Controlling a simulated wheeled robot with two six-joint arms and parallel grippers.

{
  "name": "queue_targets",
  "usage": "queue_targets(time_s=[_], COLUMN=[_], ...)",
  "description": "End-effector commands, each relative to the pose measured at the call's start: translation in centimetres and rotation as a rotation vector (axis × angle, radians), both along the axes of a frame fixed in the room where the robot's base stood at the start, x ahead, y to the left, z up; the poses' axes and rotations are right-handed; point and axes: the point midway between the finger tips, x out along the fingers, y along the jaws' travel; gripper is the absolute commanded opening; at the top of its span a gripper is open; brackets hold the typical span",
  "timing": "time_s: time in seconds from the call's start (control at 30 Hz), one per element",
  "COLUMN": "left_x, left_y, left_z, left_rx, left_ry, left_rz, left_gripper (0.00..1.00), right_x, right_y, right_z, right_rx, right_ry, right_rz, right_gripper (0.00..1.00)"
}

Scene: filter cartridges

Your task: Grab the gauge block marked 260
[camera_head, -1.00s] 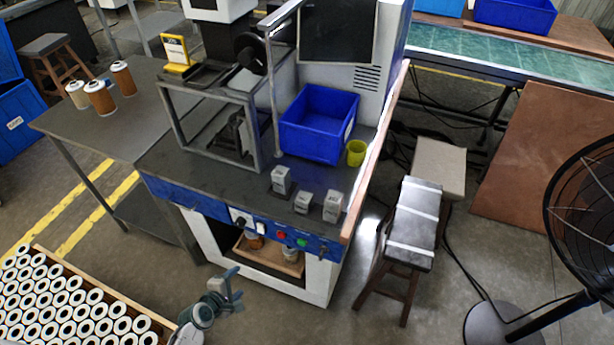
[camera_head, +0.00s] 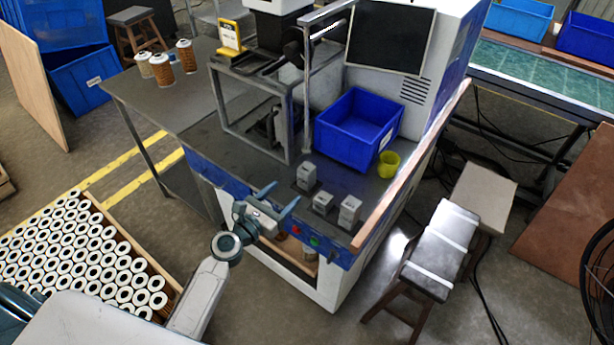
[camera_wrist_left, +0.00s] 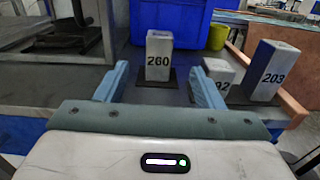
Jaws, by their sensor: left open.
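The gauge block marked 260 (camera_wrist_left: 159,56) is a light grey upright block with a dark base, centred between my left fingers in the left wrist view. In the head view it is the leftmost of three blocks (camera_head: 307,176) near the workbench's front edge. My left gripper (camera_head: 277,198) is open, with both blue fingers pointing toward the block, and it also shows in the left wrist view (camera_wrist_left: 156,84). The fingers look short of the block and nothing is held. The block marked 203 (camera_wrist_left: 270,70) stands to the right. Another block (camera_wrist_left: 219,74) sits between, its marking partly hidden by my finger.
A blue bin (camera_head: 345,138) and a yellow-green cup (camera_head: 388,164) stand behind the blocks. A metal frame (camera_head: 232,122) stands to their left. A copper-coloured strip (camera_head: 415,160) edges the bench's right side. A crate of filter cartridges (camera_head: 128,240) is on the lower left.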

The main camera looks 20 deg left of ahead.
Motion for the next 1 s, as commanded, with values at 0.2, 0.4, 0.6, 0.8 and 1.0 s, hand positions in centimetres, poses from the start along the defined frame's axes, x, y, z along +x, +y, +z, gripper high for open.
queue_targets(time_s=[0.2, 0.4, 0.6, 0.8, 1.0], left_x=[2.9, 5.1, 7.0, 9.7, 10.3], left_y=[-0.9, -1.7, -2.3, -3.1, -3.4], left_z=[0.4, 0.2, 0.2, 0.0, -0.1], left_rx=[-0.025, -0.021, -0.022, -0.021, -0.018], left_ry=[0.001, 0.002, 0.002, 0.002, 0.002], left_rz=[0.006, 0.005, 0.004, 0.005, 0.004], left_gripper=[0.62, 0.62, 0.62, 0.62, 0.62], right_x=[0.1, 0.1, 0.3, 0.2, 0.3], right_y=[1.1, 1.3, 1.2, 0.7, 0.3], right_z=[0.7, 0.9, 1.3, 1.7, 1.8], right_rx=[0.011, 0.014, 0.013, 0.008, 0.003], right_ry=[-0.001, -0.002, -0.003, -0.003, -0.003], right_rz=[-0.004, -0.005, -0.004, -0.002, -0.001], right_gripper=[0.52, 0.52, 0.52, 0.52, 0.52])
